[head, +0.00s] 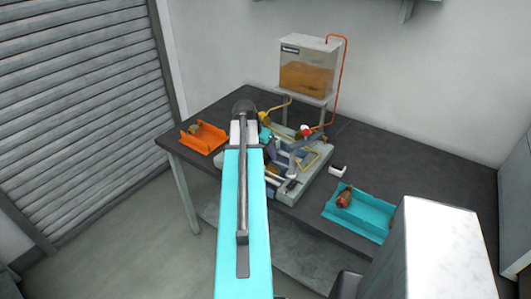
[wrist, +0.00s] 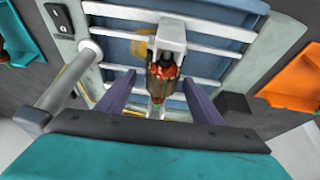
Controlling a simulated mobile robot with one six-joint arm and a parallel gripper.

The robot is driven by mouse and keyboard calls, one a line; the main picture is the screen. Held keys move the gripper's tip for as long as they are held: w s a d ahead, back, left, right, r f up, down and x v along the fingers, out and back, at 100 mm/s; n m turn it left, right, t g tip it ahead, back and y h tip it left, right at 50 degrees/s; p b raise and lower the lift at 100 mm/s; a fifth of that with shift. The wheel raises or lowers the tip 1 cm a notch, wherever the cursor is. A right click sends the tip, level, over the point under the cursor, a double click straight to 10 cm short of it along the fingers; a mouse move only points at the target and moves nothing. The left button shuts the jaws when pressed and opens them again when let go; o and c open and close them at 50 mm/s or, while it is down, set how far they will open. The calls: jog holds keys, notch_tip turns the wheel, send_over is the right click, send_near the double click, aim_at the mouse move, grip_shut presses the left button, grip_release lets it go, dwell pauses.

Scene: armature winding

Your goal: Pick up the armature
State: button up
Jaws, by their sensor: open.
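An armature (wrist: 163,72) with a red end and a copper-brown body shows in the middle of the wrist view. It sits at a pale bracket (wrist: 171,32) of the winding machine (wrist: 120,50). My gripper (wrist: 160,78) is open, its two purple fingers on either side of the armature with visible gaps, apparently not touching it. I cannot tell the depth between fingertips and armature. In the head view the machine (head: 312,180) stands on the table, partly hidden behind my turquoise arm, and I cannot make out this armature there. Another red-brown armature (head: 344,197) lies in the teal tray (head: 372,218).
An orange tray (head: 203,146) stands on the dark table (head: 190,108) at the left; it shows at the right of the wrist view (wrist: 295,82). A tank (head: 305,72) with an orange tube stands behind the machine. A grey post (wrist: 65,82) is left of my gripper.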

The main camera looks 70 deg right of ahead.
aim_at(264, 149)
jog(key=c, duration=1.4)
jog(key=shift+c, duration=0.2)
jog(key=shift+r, duration=0.15)
jog(key=shift+r+b, duration=1.55)
jog(key=shift+r, duration=3.35)
jog(key=shift+w, duration=0.1)
